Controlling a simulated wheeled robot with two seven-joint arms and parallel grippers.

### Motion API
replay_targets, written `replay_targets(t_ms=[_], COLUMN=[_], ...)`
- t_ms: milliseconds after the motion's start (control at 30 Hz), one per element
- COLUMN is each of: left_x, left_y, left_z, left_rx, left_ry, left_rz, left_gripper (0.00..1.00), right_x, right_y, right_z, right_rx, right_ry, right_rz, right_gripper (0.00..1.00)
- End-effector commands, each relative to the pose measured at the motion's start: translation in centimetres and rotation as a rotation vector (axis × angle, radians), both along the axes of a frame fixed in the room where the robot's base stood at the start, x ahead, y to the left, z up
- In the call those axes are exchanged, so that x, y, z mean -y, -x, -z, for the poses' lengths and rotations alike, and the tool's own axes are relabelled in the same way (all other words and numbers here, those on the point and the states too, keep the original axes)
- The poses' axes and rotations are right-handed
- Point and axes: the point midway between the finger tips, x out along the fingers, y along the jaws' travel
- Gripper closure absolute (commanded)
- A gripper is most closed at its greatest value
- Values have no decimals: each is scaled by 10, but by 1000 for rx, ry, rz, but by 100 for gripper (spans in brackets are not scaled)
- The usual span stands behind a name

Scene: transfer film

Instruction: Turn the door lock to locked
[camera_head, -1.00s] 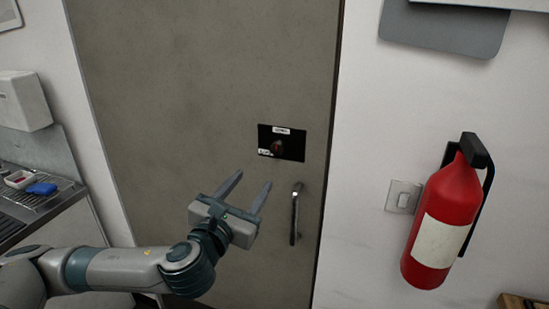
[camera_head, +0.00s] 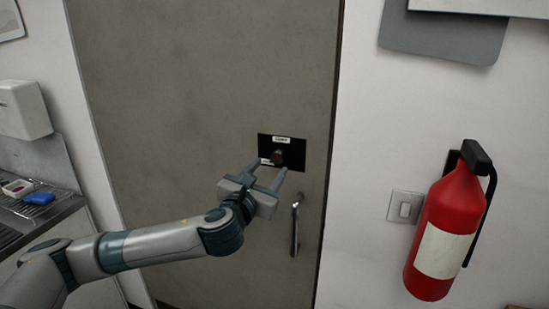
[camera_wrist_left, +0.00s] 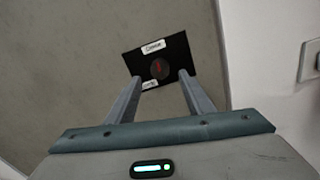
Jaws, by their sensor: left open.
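The door lock is a black plate with white labels (camera_head: 294,151) on the grey-brown door (camera_head: 200,80). A round reddish-brown knob (camera_head: 279,156) sits at its middle. My left gripper (camera_head: 267,167) is open just below and in front of the plate, fingers pointing at it. In the left wrist view the knob (camera_wrist_left: 160,69) shows just beyond the fingertips, between the lines of the two fingers (camera_wrist_left: 160,76). The fingers appear apart from the knob. My right gripper is not in view.
A metal door handle (camera_head: 295,226) is below the lock, close to the right of my gripper. A light switch (camera_head: 405,206) and a red fire extinguisher (camera_head: 446,225) are on the right wall. A counter with a blue item (camera_head: 39,198) is at the left.

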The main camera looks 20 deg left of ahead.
Motion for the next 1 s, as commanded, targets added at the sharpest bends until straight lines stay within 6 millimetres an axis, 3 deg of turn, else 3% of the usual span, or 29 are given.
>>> replay_targets(t_ms=[300,767,933,1000], left_x=[2,2,2,2], left_y=[-43,-52,-52,-52], left_z=[-1,0,0,0], left_rx=[-1,0,0,0], left_ry=[1,1,1,1], left_rz=[-1,0,0,0], left_gripper=[52,52,88,93], right_x=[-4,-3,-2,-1], right_y=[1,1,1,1], right_z=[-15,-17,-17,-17], right_rx=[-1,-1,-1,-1], right_ry=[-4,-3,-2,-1], right_rz=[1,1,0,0], right_gripper=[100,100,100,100])
